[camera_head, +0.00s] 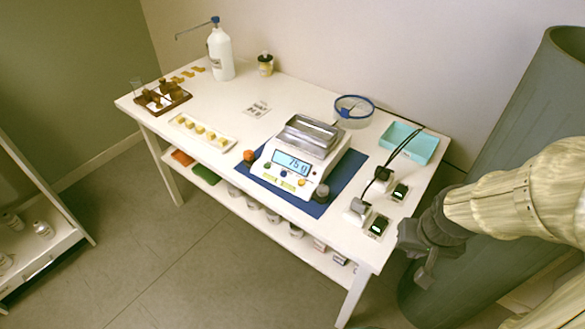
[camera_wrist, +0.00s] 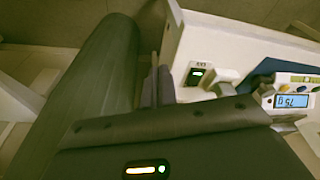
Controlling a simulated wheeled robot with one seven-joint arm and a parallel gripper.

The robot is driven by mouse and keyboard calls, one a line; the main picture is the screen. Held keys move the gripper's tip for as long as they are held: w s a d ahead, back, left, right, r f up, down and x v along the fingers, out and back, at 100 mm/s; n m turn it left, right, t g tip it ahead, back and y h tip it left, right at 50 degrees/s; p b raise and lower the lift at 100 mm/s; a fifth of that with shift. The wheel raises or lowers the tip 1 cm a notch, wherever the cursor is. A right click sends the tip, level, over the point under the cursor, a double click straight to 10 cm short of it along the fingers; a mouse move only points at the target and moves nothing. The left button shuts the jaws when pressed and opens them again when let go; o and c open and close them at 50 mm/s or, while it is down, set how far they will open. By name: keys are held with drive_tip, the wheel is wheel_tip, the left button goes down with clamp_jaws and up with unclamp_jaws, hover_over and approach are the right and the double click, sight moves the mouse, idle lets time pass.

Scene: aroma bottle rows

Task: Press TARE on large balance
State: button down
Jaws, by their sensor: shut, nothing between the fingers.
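The large balance (camera_head: 318,162) stands on a blue mat (camera_head: 345,178) on the white table, with a metal pan (camera_head: 311,134) on top. Its lit display (camera_head: 291,164) reads about 75 g. Small coloured buttons, one of them orange (camera_head: 301,183), line its front; their labels are too small to read. In the wrist view, part of the balance front with its display (camera_wrist: 291,100) shows at the right edge. My gripper (camera_head: 425,278) hangs off the table's right end, well apart from the balance. Its fingers (camera_wrist: 156,78) are together and empty.
Two small green-lit devices (camera_head: 400,191) and white blocks with black cables (camera_head: 357,211) sit right of the balance. A teal tray (camera_head: 417,148) is behind them. An orange-topped knob (camera_head: 249,156) stands left. A grey cylinder (camera_head: 495,155) is beside the table.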

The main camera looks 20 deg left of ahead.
drive_tip(key=w+a+r+m+p, duration=0.1)
drive_tip(key=w+a+p, duration=0.2)
drive_tip(key=w+p, duration=0.1)
drive_tip(key=w+a+r+m+t+y+p, duration=0.1)
drive_tip(key=w+a+r+m+p, duration=0.1)
drive_tip(key=w+a+p, duration=0.2)
drive_tip(key=w+a+r+m+y+p, duration=0.1)
drive_tip(key=w+a+r+p, duration=0.1)
drive_tip(key=w+a+p, duration=0.2)
drive_tip(key=shift+w+m+p, duration=0.4)
drive_tip(key=shift+p, duration=0.25)
drive_tip(key=w+a+m+t+y+p, duration=0.1)
drive_tip(key=w+a+m+y+p, duration=0.1)
drive_tip(key=a+m+p, duration=0.4)
drive_tip(key=w+a+r+m+t+y+p, duration=0.1)
drive_tip(key=w+a+m+y+p, duration=0.2)
drive_tip(key=a+m+p, duration=0.3)
drive_tip(key=w+a+p, duration=0.1)
drive_tip(key=a+p, duration=0.4)
drive_tip(key=a, duration=0.4)
drive_tip(key=shift+w+a, duration=0.3)
drive_tip(key=shift+a, duration=0.1)
